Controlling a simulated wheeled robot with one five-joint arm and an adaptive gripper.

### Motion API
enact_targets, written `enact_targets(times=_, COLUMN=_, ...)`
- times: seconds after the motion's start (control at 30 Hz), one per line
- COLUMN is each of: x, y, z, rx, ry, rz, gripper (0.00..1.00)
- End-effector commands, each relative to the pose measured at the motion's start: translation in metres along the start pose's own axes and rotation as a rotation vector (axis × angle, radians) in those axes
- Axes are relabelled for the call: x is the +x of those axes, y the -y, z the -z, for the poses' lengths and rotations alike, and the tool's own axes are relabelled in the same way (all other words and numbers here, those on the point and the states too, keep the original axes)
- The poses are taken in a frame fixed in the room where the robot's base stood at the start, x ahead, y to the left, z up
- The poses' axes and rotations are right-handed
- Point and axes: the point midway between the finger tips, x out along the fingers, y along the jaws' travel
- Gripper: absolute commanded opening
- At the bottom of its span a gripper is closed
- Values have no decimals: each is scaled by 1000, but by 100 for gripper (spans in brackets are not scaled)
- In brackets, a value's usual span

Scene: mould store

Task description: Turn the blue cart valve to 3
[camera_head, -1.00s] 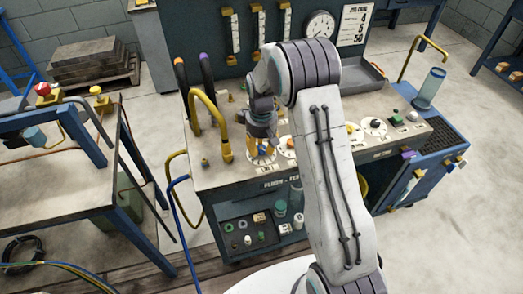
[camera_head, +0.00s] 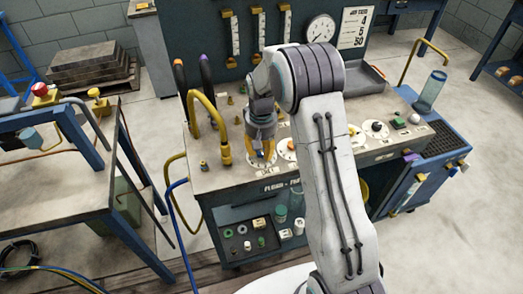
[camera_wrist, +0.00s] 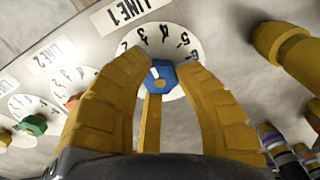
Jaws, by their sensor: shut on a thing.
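The blue valve knob (camera_wrist: 161,76) sits on a white numbered dial (camera_wrist: 143,39) labelled LINE 1 in the wrist view. A pale mark on the knob points up and a little left, towards the 3 and 4 side; the exact number is hard to tell. My gripper (camera_wrist: 160,73) has its yellow fingers closed on both sides of the knob.
An orange-red knob (camera_wrist: 72,101) on the LINE 2 dial and a green knob (camera_wrist: 35,125) lie to the left in the wrist view. A bent yellow pipe (camera_head: 222,135) stands close left of my gripper in the head view.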

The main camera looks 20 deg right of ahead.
Motion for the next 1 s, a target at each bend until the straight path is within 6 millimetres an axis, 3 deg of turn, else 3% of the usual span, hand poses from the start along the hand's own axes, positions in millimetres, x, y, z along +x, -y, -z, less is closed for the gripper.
enact_targets(times=0.37, x=2, y=0, z=-1, rx=2, ry=5, rz=-1, gripper=0)
enact_targets(times=0.4, x=2, y=0, z=-1, rx=2, ry=5, rz=-1, gripper=34)
enact_targets(times=0.6, x=1, y=0, z=-1, rx=1, ry=3, rz=0, gripper=52)
enact_targets(times=0.67, x=1, y=0, z=0, rx=1, ry=2, rz=0, gripper=56)
enact_targets(times=1.0, x=-5, y=0, z=0, rx=1, ry=-2, rz=0, gripper=56)
